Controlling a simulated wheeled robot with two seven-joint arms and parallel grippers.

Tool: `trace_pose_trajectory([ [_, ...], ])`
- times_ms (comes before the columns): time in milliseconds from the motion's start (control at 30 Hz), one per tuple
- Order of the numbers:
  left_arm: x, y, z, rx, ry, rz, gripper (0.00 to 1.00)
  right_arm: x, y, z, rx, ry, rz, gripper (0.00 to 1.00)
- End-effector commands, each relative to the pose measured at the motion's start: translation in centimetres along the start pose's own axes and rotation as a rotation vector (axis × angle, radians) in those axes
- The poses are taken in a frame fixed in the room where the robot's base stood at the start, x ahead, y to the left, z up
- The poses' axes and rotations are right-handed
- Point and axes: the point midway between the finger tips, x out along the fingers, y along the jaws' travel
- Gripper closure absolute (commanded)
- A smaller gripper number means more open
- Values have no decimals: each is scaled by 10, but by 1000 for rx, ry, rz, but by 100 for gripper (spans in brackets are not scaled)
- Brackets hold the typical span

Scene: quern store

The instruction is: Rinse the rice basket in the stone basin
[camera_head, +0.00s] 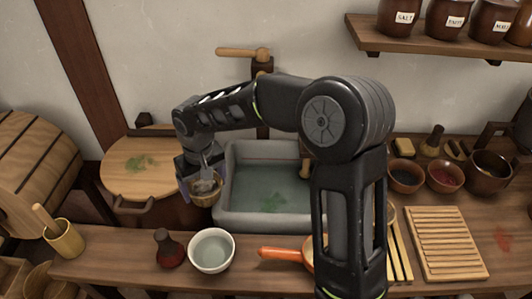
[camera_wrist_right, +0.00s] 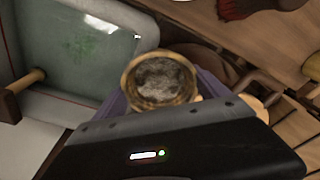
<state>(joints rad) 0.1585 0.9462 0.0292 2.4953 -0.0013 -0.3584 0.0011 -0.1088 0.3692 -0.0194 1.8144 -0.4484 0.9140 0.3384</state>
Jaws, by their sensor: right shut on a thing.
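The small round rice basket (camera_head: 208,193) is woven and tan, with greyish matter inside that I cannot identify. My right gripper (camera_head: 203,183) is shut on it and holds it just left of the stone basin (camera_head: 228,205), beside its left rim. The grey basin holds greenish water with a green patch. In the right wrist view the basket (camera_wrist_right: 134,88) sits between the purple fingers of my right gripper (camera_wrist_right: 162,95), with the basin (camera_wrist_right: 52,104) to its left. The fingertips are partly hidden behind the basket. My left gripper is not in view.
A round wooden lid (camera_head: 130,178) with a green stain is left of the basin. A white bowl (camera_head: 212,250) and a dark red-brown brush (camera_head: 169,252) stand in front. A wooden spout (camera_head: 305,168) reaches over the basin. An orange-handled pan (camera_head: 282,254) lies beside my forearm.

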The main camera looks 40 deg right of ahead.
Motion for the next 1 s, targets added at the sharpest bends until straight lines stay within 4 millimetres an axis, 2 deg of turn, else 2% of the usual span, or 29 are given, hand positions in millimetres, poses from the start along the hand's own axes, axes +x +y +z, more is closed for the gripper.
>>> trace_pose_trajectory([
  [233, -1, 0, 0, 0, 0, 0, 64, -2, 2, 0, 0, 1, -1, 70],
  [367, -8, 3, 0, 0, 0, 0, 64, -7, 18, 0, -7, 0, -5, 70],
  [467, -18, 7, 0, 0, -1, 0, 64, -15, 44, 2, -22, -3, -10, 70],
  [600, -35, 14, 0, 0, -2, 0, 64, -30, 99, 12, -63, -5, -19, 70],
  [700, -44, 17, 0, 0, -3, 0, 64, -37, 130, 20, -95, -3, -20, 70],
  [833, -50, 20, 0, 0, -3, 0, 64, -43, 156, 29, -124, 0, -20, 70],
  [1000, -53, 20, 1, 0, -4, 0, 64, -45, 171, 35, -143, 1, -18, 70],
])
